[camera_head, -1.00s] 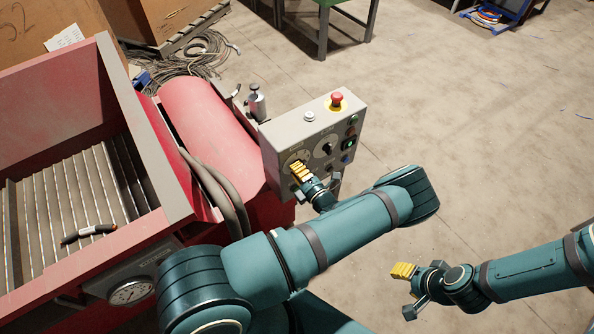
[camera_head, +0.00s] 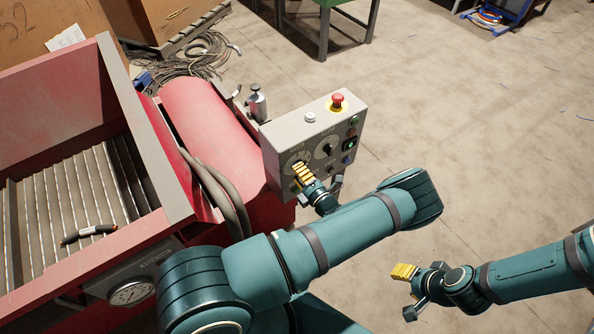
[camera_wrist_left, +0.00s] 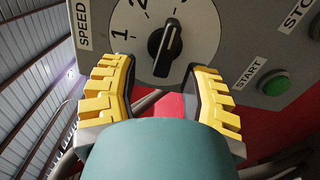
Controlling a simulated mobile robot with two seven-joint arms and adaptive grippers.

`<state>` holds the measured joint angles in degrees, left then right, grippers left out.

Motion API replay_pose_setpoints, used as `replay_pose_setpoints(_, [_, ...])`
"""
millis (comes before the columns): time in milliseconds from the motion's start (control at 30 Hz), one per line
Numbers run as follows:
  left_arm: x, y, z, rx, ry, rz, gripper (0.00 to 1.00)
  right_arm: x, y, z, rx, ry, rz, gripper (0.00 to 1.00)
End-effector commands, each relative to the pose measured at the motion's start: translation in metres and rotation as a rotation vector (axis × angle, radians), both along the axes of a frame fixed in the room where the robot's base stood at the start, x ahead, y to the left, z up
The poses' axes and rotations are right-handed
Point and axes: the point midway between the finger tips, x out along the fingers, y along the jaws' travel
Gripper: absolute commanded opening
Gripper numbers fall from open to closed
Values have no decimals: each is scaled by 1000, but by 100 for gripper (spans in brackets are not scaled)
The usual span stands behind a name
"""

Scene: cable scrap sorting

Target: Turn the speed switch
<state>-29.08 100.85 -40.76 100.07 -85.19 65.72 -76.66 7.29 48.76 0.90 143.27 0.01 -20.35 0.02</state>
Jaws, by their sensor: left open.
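The speed switch (camera_wrist_left: 165,47) is a black knob with a white pointer line on a white numbered dial, marked SPEED at its left. In the left wrist view its pointer aims up and slightly right, past the 2. My left gripper (camera_wrist_left: 168,95) is open, its yellow-padded fingers on either side of the lower dial, with the knob showing between and above them; contact cannot be told. In the head view the left gripper (camera_head: 320,178) is at the control panel (camera_head: 275,150) and covers part of the dial. My right gripper (camera_head: 407,292) is open and empty above the floor.
The panel also carries a red emergency button (camera_head: 337,102), a second black knob (camera_head: 327,149) and a green START button (camera_wrist_left: 273,83). A red machine (camera_head: 215,135) with a slatted bed stands at left, with hoses (camera_head: 215,185) beside the panel. Floor at right is mostly clear.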

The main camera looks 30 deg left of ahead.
Motion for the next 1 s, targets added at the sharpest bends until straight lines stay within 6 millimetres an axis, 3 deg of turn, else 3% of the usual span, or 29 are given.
replay_pose_setpoints(300, [-23,-58,0,-1,0,-3,46,0,0,0,0,0,0,47])
replay_pose_setpoints(500, [-36,-87,0,-1,0,-2,46,0,0,0,0,0,0,47])
replay_pose_setpoints(700, [-41,-100,0,0,1,0,46,0,0,0,0,0,0,47])
replay_pose_setpoints(1000, [-42,-100,0,0,1,0,46,0,0,0,0,0,0,47])
